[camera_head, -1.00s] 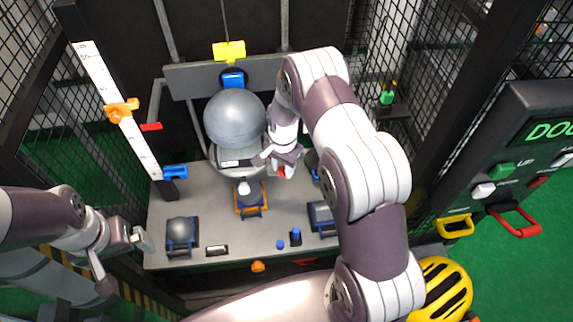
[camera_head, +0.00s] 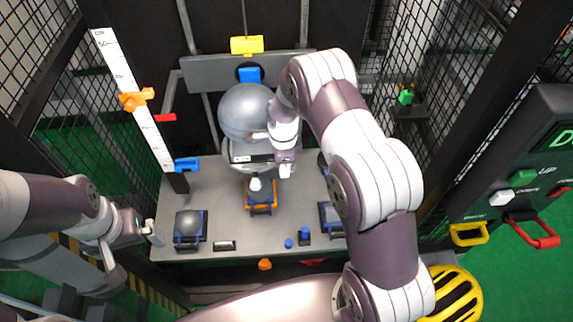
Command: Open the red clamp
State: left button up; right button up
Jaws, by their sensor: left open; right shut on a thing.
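My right gripper (camera_head: 285,166) points down at the right side of the big grey ball's cup (camera_head: 232,161), above the table. It is shut, but its fingers hide most of what they hold. A red part, likely the red clamp, showed at these fingers earlier and is hidden now. The big grey ball (camera_head: 245,108) rests above the cup. My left gripper (camera_head: 150,234) is open and empty, left of the table's front part. A separate red tab (camera_head: 165,117) sticks out beside the white scale on the left post.
The scale (camera_head: 130,90) carries an orange slider (camera_head: 135,100) and a blue piece (camera_head: 186,164). A control panel (camera_head: 540,130) is at the right.

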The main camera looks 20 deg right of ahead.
jog(key=shift+w+a+r+m, duration=0.15)
jog(key=shift+w+m, duration=0.1)
jog(key=shift+m, duration=0.05)
dwell(0.4)
jog(key=o, duration=0.9)
jog(key=shift+c, duration=0.2)
jog(key=shift+o, duration=0.9)
notch_tip(320, 180, up, 13)
jog(key=b, duration=0.2)
jog(key=shift+f, duration=0.2)
